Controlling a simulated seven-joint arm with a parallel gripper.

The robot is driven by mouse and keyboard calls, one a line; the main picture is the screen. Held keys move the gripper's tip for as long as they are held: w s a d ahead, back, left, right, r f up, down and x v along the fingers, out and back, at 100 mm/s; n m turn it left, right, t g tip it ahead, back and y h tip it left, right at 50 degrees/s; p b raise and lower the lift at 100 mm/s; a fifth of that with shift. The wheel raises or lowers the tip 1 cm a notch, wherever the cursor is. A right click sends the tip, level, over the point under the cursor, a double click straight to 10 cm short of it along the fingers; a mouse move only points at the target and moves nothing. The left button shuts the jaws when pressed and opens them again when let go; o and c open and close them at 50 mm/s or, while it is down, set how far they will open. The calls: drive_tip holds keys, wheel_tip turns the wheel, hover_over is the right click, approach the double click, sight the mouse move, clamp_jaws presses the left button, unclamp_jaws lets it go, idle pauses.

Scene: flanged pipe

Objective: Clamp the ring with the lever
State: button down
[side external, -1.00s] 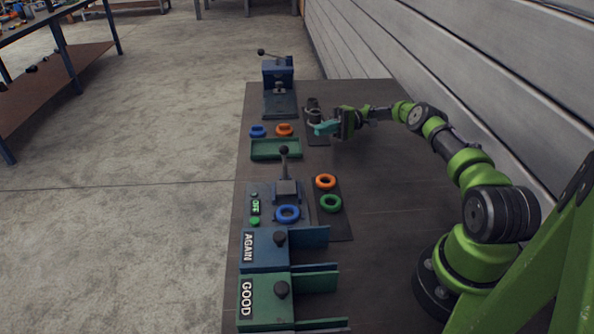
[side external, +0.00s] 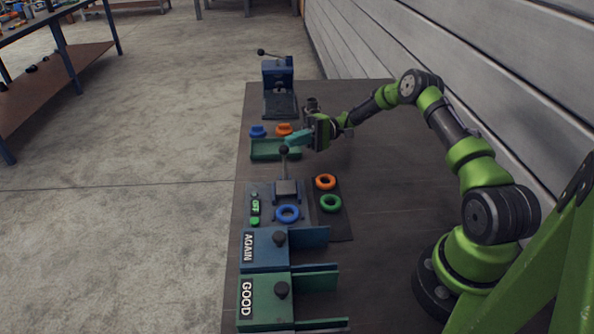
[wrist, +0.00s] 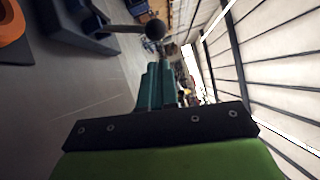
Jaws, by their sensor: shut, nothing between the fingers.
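The lever (side external: 284,166) stands upright from its grey-blue block, topped by a black ball knob (side external: 284,149). A blue ring (side external: 288,213) lies on the plate on the near side of that block. My gripper (side external: 289,142) is shut and empty, its teal fingers just above and beside the knob in the side view. In the wrist view the shut fingers (wrist: 160,86) point toward the knob (wrist: 155,29), which appears beyond their tips. I cannot tell whether they touch it.
An orange ring (side external: 326,181) and a green ring (side external: 330,203) lie on a dark plate to the right. A second lever device (side external: 279,88) stands at the back. Bins (side external: 264,251) stand in front.

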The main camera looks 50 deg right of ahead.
drive_tip(key=shift+s+a+r, duration=0.2)
drive_tip(key=shift+s+a, duration=0.45)
drive_tip(key=shift+a, duration=0.35)
drive_tip(key=shift+s+r, duration=0.1)
drive_tip(key=shift+r, duration=0.05)
drive_tip(key=shift+s+a+r+n+h, duration=0.5)
drive_tip(key=shift+s+a+n+h, duration=0.35)
drive_tip(key=shift+n, duration=0.3)
drive_tip(key=shift+s+a+r+n+h, duration=0.45)
drive_tip(key=shift+s+a+n+h, duration=0.4)
drive_tip(key=shift+n, duration=0.35)
drive_tip(key=shift+s+a+r+n+h, duration=0.5)
drive_tip(key=shift+s+a+n+h, duration=0.35)
drive_tip(key=shift+n, duration=0.3)
drive_tip(key=shift+a, duration=0.2)
drive_tip(key=w+r+v, duration=0.1)
drive_tip(key=w+v, duration=0.1)
drive_tip(key=v, duration=1.1)
drive_tip(key=shift+w+r, duration=0.2)
drive_tip(key=shift+r, duration=0.2)
